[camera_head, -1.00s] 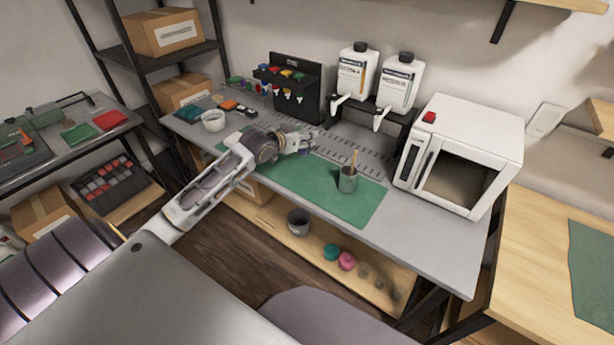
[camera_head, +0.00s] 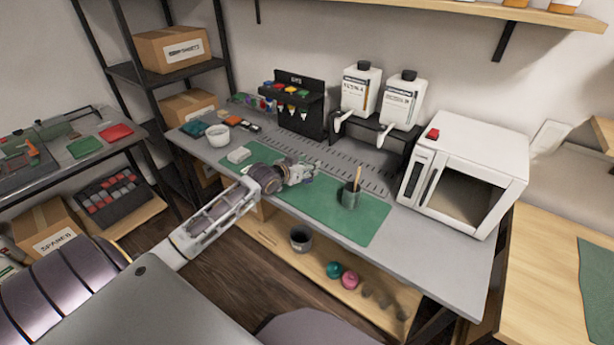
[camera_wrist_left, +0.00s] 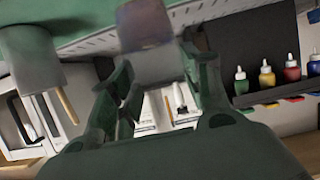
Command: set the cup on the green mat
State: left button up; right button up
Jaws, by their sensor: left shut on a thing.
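The green mat (camera_head: 350,222) lies along the front of the grey workbench, and it shows at the top of the left wrist view (camera_wrist_left: 80,28). My left gripper (camera_head: 310,173) is over the mat, left of a grey pot (camera_head: 349,197) with a thin stick in it. In the left wrist view the dark fingers (camera_wrist_left: 165,88) are shut on a blurred grey thing that looks like the cup (camera_wrist_left: 147,30). The fingers hide part of it. I cannot tell whether it touches the mat. My right gripper is not in view.
A white block (camera_head: 238,155) lies on the mat's left end, near a white bowl (camera_head: 218,134). Behind stand a black bottle rack (camera_head: 297,105) and two white dispensers (camera_head: 380,98). A white oven (camera_head: 465,170) closes off the right. The mat's front right is clear.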

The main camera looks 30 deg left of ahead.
pick_arm(q)
jog(key=shift+f, duration=0.2)
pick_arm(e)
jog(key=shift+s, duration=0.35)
pick_arm(q)
jog(key=shift+f, duration=1.8)
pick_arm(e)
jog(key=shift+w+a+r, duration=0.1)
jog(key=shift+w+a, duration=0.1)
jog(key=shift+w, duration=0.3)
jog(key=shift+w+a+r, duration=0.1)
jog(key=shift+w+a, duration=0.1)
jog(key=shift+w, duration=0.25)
